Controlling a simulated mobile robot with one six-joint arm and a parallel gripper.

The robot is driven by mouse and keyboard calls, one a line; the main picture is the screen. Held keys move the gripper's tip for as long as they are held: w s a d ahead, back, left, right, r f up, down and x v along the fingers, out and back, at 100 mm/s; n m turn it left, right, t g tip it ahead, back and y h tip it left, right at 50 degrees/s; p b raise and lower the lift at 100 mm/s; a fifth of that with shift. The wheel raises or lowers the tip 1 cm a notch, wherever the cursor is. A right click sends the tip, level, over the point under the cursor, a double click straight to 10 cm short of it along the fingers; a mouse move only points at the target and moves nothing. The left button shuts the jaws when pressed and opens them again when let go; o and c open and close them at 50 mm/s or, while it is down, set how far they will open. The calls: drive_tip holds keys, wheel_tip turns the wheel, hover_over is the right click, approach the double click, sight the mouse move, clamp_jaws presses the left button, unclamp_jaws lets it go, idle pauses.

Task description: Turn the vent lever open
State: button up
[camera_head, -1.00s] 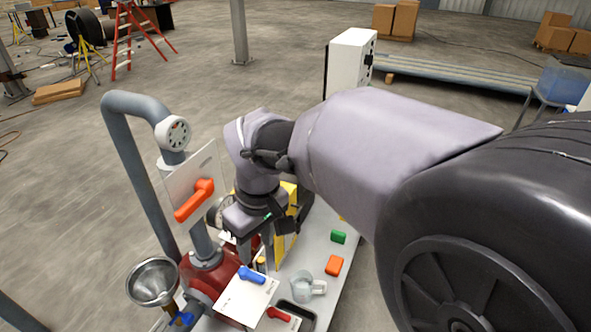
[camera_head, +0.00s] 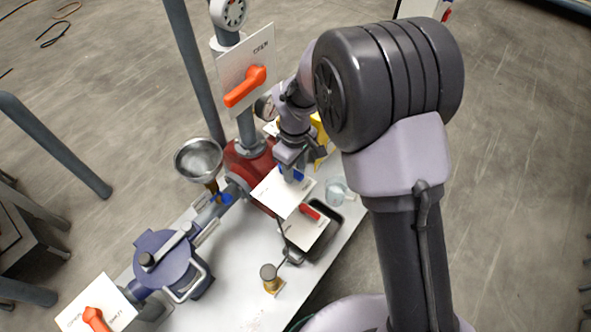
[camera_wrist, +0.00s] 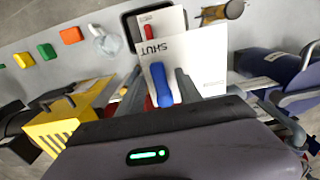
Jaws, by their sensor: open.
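A blue lever (camera_head: 291,174) sits on a white plate (camera_head: 280,196). In the wrist view the blue lever (camera_wrist: 160,86) points up the plate, which reads SHUT (camera_wrist: 205,60) near its far end; other print is too small to read. I cannot read a label that says vent. My gripper (camera_head: 292,166) is over the blue lever and partly hides it. In the wrist view my gripper (camera_wrist: 157,80) is open, with one finger on each side of the lever. I cannot tell whether a finger touches it.
An orange lever (camera_head: 246,87) on an upright plate marked OPEN stands left of my arm. A red lever (camera_head: 309,212) is on a plate by a black tray (camera_head: 322,238). A funnel (camera_head: 199,158), a clear jug (camera_head: 337,190) and a yellow box (camera_wrist: 62,122) are close by.

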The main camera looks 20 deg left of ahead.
drive_tip(key=shift+f, duration=0.25)
clamp_jaws()
drive_tip(key=shift+m, duration=0.3)
drive_tip(key=shift+s+a+m+b, duration=0.35)
drive_tip(key=shift+a+m+b, duration=0.6)
drive_tip(key=shift+m, duration=1.95)
drive_tip(key=shift+s+a+m+b, duration=0.3)
drive_tip(key=shift+a+m+b, duration=0.6)
drive_tip(key=shift+m, duration=2)
drive_tip(key=shift+s+a+m+b, duration=0.35)
drive_tip(key=shift+a+m+b, duration=0.55)
drive_tip(key=shift+m, duration=2)
drive_tip(key=shift+d, duration=0.1)
